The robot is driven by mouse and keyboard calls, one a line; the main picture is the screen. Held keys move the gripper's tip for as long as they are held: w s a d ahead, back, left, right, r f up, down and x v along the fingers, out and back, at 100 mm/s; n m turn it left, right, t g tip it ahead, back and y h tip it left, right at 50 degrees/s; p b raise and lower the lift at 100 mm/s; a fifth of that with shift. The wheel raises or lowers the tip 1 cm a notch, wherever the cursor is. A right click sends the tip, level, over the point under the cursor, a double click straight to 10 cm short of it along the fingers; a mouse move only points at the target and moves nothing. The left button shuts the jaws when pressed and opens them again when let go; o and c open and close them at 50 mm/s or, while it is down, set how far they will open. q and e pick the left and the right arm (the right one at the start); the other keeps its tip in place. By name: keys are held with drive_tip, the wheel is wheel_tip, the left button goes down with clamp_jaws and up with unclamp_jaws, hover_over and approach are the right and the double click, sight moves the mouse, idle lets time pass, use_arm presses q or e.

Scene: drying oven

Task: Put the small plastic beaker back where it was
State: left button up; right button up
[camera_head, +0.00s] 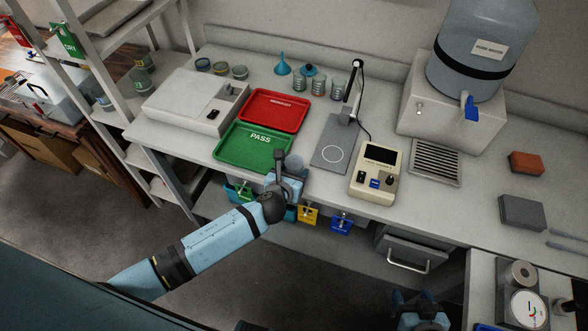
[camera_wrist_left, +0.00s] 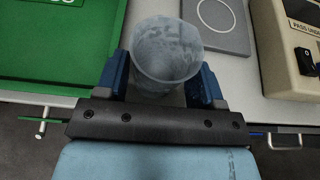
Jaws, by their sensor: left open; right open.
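A small translucent grey plastic beaker (camera_wrist_left: 166,58) is between the two blue fingers of my left gripper (camera_wrist_left: 165,88) in the left wrist view. The fingers are open, one on each side; I cannot tell whether they touch it. In the head view the beaker (camera_head: 295,161) shows at the bench's front edge, right of the green PASS tray (camera_head: 226,158), with my left gripper (camera_head: 287,174) in front. Whether its base rests on the bench is hidden. My right gripper (camera_head: 424,302) is low at the bottom edge, open, well away from the bench top.
A red tray (camera_head: 273,110) lies behind the green one. A grey stirrer plate with a ring (camera_head: 333,144) and a cream meter (camera_head: 376,173) stand to the right. Several small beakers (camera_head: 319,87) and a blue funnel (camera_head: 282,66) stand at the back. Coloured padlocks (camera_head: 341,222) hang below the edge.

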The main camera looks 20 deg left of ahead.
use_arm(q)
drive_tip(key=v, duration=1)
drive_tip(key=s+a+f+n+g+h, duration=0.1)
drive_tip(key=s+n, duration=0.6)
drive_tip(key=n, duration=0.9)
drive_tip(key=s+a+f+n+g+h, duration=0.1)
drive_tip(key=s+f+n, duration=0.3)
drive_tip(key=n, duration=1.3)
drive_tip(key=s, duration=0.3)
drive_tip(key=shift+a+f+h, duration=0.2)
drive_tip(key=shift+a+h, duration=0.15)
drive_tip(key=shift+h, duration=0.05)
drive_tip(key=shift+s+r+p, duration=0.1)
drive_tip(key=shift+r+p, duration=0.2)
drive_tip(key=shift+r, duration=0.1)
